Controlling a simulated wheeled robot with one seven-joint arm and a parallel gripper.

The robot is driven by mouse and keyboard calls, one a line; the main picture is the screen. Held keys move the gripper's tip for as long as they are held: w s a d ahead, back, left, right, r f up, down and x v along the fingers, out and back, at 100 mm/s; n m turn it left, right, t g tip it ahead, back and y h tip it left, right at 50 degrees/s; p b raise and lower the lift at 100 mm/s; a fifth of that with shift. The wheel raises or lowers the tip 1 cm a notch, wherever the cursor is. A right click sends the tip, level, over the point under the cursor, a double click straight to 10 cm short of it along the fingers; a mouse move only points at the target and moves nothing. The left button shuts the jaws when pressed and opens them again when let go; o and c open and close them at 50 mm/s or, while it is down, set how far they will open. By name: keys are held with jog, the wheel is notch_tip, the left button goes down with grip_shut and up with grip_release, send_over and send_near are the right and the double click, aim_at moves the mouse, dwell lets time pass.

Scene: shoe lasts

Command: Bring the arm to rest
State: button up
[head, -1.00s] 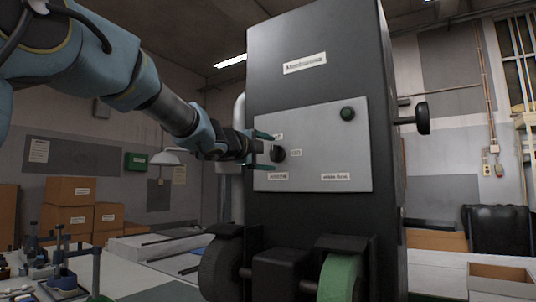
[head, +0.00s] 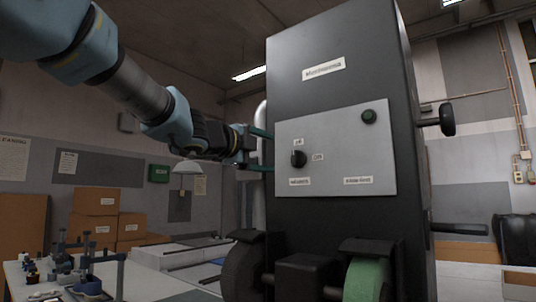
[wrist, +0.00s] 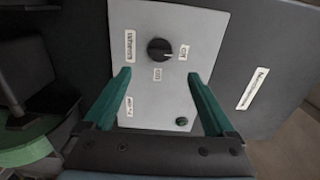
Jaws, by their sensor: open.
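My gripper (head: 262,150) is open, with two teal fingers apart and nothing between them in the head view. It is just left of the grey control panel on the dark machine cabinet (head: 335,90). The black rotary knob (head: 298,159) on the panel is apart from the fingers. In the wrist view my gripper (wrist: 163,80) faces the panel (wrist: 205,50), and the knob (wrist: 159,49) shows beyond the fingertips, its white mark pointing right toward a label. My arm reaches in from the upper left.
A green button (head: 369,116) is at the panel's upper right. A black handle (head: 446,120) sticks out from the cabinet's right side. Below are a dark wheel and a green wheel (head: 362,279). Cardboard boxes (head: 95,201) and a cluttered table stand at left.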

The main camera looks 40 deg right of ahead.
dwell(0.3)
jog(key=w+a+f+n+t+y, duration=0.55)
jog(key=w+a+f+n, duration=0.5)
jog(key=w+f, duration=0.3)
jog(key=w+a+f+n+y, duration=0.4)
jog(key=a+f+n+y, duration=0.25)
jog(key=a+f, duration=0.65)
jog(key=s+a+f+n+g+y, duration=0.35)
jog(key=a+f+n, duration=0.35)
jog(key=a+f, duration=0.55)
jog(key=s+a+f+n+g+y, duration=0.1)
jog(key=s+a+f+n+g, duration=0.4)
jog(key=s+a, duration=0.7)
notch_tip(320, 180, down, 5)
jog(key=s+n, duration=0.2)
jog(key=shift+r+n+y, duration=0.2)
jog(key=shift+n+y, duration=0.1)
jog(key=shift+y, duration=0.05)
